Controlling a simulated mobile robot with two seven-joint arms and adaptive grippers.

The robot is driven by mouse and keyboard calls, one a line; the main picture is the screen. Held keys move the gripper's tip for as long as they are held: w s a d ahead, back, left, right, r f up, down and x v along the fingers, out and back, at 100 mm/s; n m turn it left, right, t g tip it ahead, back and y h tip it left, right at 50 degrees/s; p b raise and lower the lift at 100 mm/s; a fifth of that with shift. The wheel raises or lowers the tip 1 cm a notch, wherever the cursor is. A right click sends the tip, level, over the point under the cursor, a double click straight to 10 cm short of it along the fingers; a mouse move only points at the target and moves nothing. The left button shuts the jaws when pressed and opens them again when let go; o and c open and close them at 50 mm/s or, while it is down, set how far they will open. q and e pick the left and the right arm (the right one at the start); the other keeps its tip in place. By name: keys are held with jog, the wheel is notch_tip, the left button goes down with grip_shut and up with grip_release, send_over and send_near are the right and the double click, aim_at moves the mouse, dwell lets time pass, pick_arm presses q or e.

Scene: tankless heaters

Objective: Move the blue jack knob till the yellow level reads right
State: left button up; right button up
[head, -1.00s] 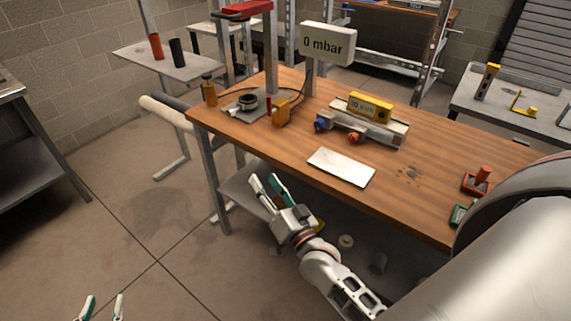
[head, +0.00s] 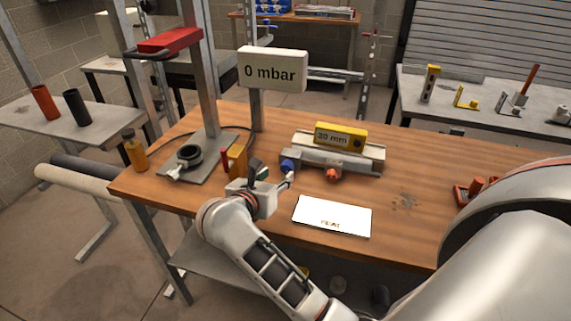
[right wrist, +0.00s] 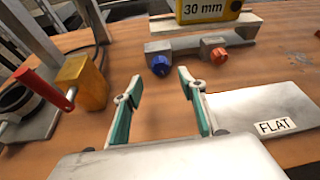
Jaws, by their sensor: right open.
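The blue jack knob (head: 287,166) sits on the left front of a grey metal fixture on the wooden table. It also shows in the right wrist view (right wrist: 161,66), ahead of and between my fingers. An orange knob (head: 333,175) is on the same fixture to the right, also in the wrist view (right wrist: 218,55). My right gripper (right wrist: 158,85) is open and empty, short of the blue knob. My left gripper is not in view.
A white plate marked FLAT (head: 332,216) lies just right of my gripper. An orange-yellow block with a red handle (head: 235,160) and a black ring gauge (head: 189,155) stand to the left. A 0 mbar display (head: 272,70) stands behind. The table's right side is mostly clear.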

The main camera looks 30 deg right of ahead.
aim_at(286, 169)
jog(key=shift+w+f, duration=0.1)
jog(key=shift+f, duration=0.15)
jog(key=x, duration=0.7)
jog(key=shift+d+f, duration=0.1)
jog(key=shift+d, duration=0.05)
jog(key=shift+c, duration=0.4)
jog(key=c, duration=1)
jog(key=shift+f+b, duration=0.2)
jog(key=shift+b, duration=0.3)
jog(key=shift+c, duration=0.2)
jog(key=shift+f+m+y+b, duration=0.1)
jog(key=shift+m+y+b, duration=0.45)
jog(key=shift+b, duration=0.7)
jog(key=shift+t, duration=0.3)
jog(key=shift+r+m, duration=0.25)
jog(key=shift+r, duration=0.05)
